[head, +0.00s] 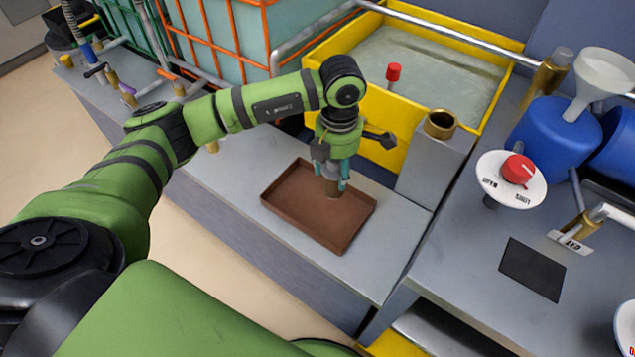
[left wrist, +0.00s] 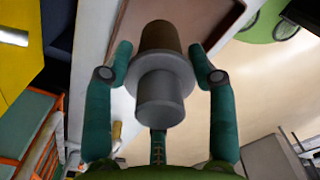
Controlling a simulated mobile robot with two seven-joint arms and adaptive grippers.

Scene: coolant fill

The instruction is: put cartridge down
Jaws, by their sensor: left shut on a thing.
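The cartridge is a brown cylinder with a grey collar and a grey knob. In the head view the brown end of the cartridge (head: 333,188) shows below my left gripper (head: 331,174). In the left wrist view the cartridge (left wrist: 163,80) sits upright between the teal fingers of my left gripper (left wrist: 160,62), which is shut on it. It is over or in the brown tray (head: 290,208) on the grey bench; I cannot tell whether its end touches the tray floor. The tray looks otherwise empty. My right gripper is not in view.
A yellow-rimmed tank (head: 372,103) stands behind the tray. A grey block with a brass socket (head: 440,124) stands right of the tray. A red-knobbed valve dial (head: 516,172) and a blue container with a funnel (head: 553,133) are farther right. The bench (head: 240,170) left of the tray is bare.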

